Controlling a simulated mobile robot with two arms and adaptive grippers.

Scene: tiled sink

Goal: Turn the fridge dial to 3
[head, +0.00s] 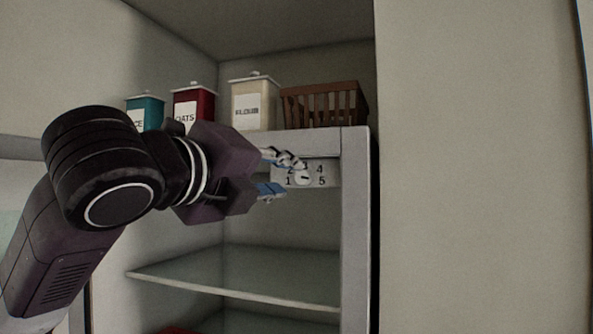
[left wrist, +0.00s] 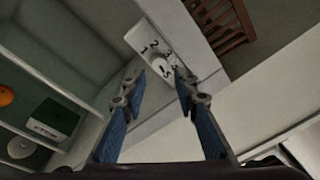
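The fridge dial is a small white round knob (head: 303,178) on a pale number plate (head: 329,181) under the top of the open fridge. The digits 1, 2, 4 and 5 show around it. The upper finger of my left gripper (head: 281,174) hides the 3 in the head view. The knob's dark mark is too small to read surely. In the left wrist view the knob (left wrist: 160,61) and plate (left wrist: 139,37) lie just beyond and between the fingertips. My left gripper (left wrist: 158,80) is open, its fingers apart and empty. My right gripper is out of view.
On the fridge top stand a teal canister (head: 150,112), a red canister (head: 194,103), a cream flour canister (head: 255,103) and a brown slatted basket (head: 328,104). A glass shelf (head: 235,279) lies below the dial. The fridge's side edge (head: 356,230) is close to the right.

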